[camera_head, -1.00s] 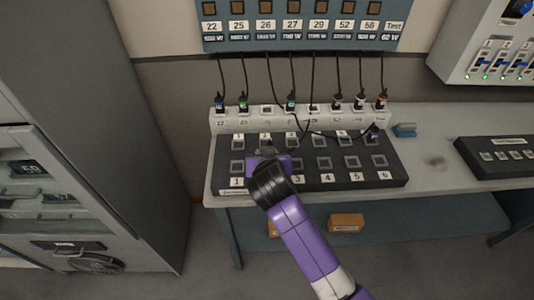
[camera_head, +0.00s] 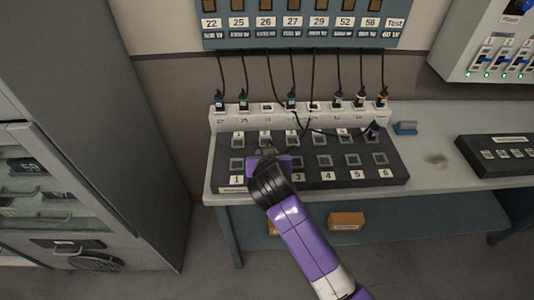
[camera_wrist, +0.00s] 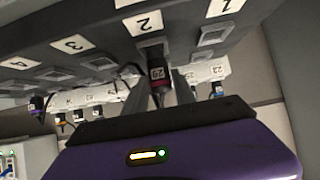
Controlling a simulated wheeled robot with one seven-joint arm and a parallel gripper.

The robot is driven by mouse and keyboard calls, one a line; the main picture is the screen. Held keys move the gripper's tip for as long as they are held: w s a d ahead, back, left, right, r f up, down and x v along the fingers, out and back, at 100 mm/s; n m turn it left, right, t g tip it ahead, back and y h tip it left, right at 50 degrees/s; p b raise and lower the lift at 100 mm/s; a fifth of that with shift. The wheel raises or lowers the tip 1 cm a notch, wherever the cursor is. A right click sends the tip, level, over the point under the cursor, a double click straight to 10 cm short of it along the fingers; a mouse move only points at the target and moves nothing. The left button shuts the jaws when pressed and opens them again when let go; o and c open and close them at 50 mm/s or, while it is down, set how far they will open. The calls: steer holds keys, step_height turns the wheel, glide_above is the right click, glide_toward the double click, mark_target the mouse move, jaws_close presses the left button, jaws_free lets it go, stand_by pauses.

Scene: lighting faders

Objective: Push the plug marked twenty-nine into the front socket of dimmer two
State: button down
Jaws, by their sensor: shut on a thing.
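The plug marked 29 (camera_wrist: 157,74) is dark with a white label. It shows in the wrist view between my gripper's fingers (camera_wrist: 163,88), which are shut on it. Its end meets the front socket of dimmer two (camera_wrist: 150,51), beside the white label 2 (camera_wrist: 144,22). I cannot tell how deep it sits. In the head view my gripper (camera_head: 267,151) is over dimmer two on the dark dimmer panel (camera_head: 223,178), and it hides the plug and that socket.
Several plugs stand in the white rail (camera_head: 217,124) behind the panel, with cables hanging from the blue board (camera_head: 300,43). A dark plug (camera_head: 374,130) stands at the panel's back right. A blue block (camera_head: 405,128) lies on the bench (camera_head: 430,150). Neighbouring front sockets look empty.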

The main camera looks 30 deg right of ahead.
steer(key=shift+f+b, duration=0.35)
steer(key=shift+f, duration=0.45)
stand_by(1.7)
steer(key=c, duration=0.9)
jaws_free()
steer(key=shift+c, duration=0.2)
steer(key=v, duration=0.8)
steer(key=shift+b, duration=0.35)
steer(key=shift+w, duration=0.15)
